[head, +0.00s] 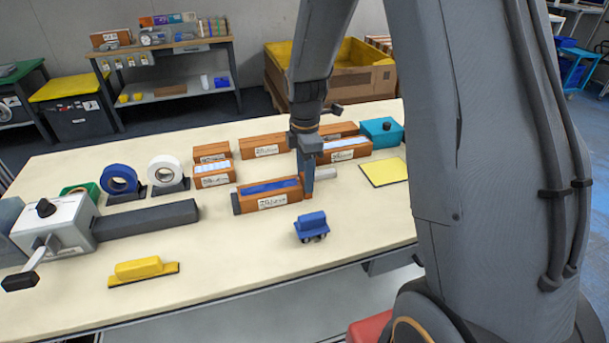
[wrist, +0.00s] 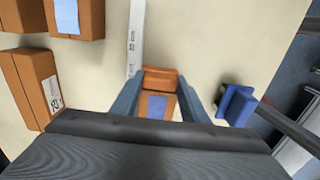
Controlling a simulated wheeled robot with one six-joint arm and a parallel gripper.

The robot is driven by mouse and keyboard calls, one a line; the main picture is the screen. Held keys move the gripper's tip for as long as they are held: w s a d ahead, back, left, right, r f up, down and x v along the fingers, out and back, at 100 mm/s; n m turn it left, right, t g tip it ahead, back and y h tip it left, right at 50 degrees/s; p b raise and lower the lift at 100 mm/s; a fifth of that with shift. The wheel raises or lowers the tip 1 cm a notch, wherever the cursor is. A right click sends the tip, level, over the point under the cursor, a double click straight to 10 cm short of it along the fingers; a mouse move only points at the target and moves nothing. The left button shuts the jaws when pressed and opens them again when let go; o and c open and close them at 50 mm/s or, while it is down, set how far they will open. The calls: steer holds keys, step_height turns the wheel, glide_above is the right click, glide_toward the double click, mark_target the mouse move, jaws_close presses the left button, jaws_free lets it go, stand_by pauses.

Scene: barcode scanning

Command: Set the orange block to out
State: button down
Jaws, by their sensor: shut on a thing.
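The orange block (head: 268,201) is a long orange-brown box with a blue top and a white label on its front, lying near the middle of the table (head: 225,255). My gripper (head: 306,193) points down at its right end. In the wrist view my gripper (wrist: 158,84) has one finger on each side of the block's orange end (wrist: 160,76), shut on it. A blue patch shows on the block between the fingers. My wrist housing hides the rest of the block in that view.
Several similar boxes (head: 213,174) stand behind. A yellow block (head: 139,268) and a grey machine with a crank (head: 60,225) are at left. A teal box (head: 382,132) is at the back right.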

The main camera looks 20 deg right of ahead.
steer(key=d, duration=0.8)
steer(key=shift+d+p, duration=0.3)
steer(key=shift+p, duration=0.05)
steer(key=c, duration=1.4)
jaws_free()
steer(key=o, duration=0.4)
steer(key=shift+d, duration=0.2)
steer(key=shift+c, duration=0.2)
steer(key=shift+a, duration=0.15)
steer(key=shift+r, duration=0.1)
step_height(320, 180, up, 8)
steer(key=b, duration=0.1)
steer(key=shift+b, duration=0.4)
steer(key=shift+f, duration=0.2)
